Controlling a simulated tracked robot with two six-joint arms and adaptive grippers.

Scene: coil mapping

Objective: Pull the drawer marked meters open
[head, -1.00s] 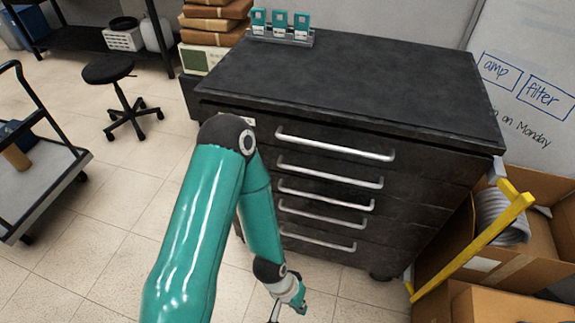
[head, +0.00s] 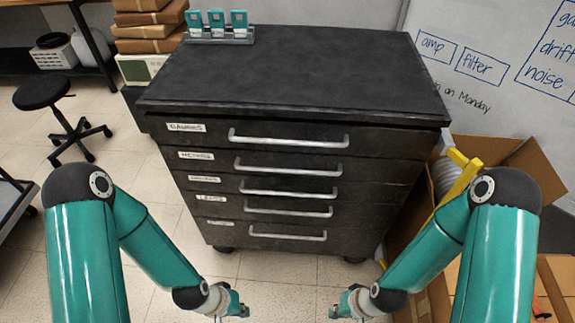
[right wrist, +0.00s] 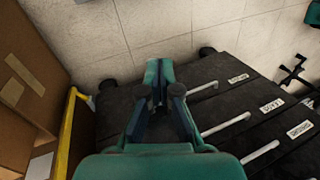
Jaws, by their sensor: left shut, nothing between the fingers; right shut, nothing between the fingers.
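The black drawer cabinet (head: 290,80) stands ahead with all its drawers shut. The second drawer from the top has a white label (head: 196,155) that appears to read meters. Its silver bar handle (head: 287,168) is clear of both grippers. My left gripper (head: 240,309) is shut and empty, low in front of the cabinet. My right gripper (head: 336,309) is shut and empty, low and to the right. The right wrist view shows its fingers (right wrist: 164,88) together, with the cabinet's handles and labels beyond them.
A yellow bar (head: 461,172) and cardboard boxes (head: 520,165) stand close to the cabinet's right side. A black stool (head: 42,92) is at the left. Teal devices (head: 217,20) stand on the cabinet top. Tiled floor in front of the cabinet is free.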

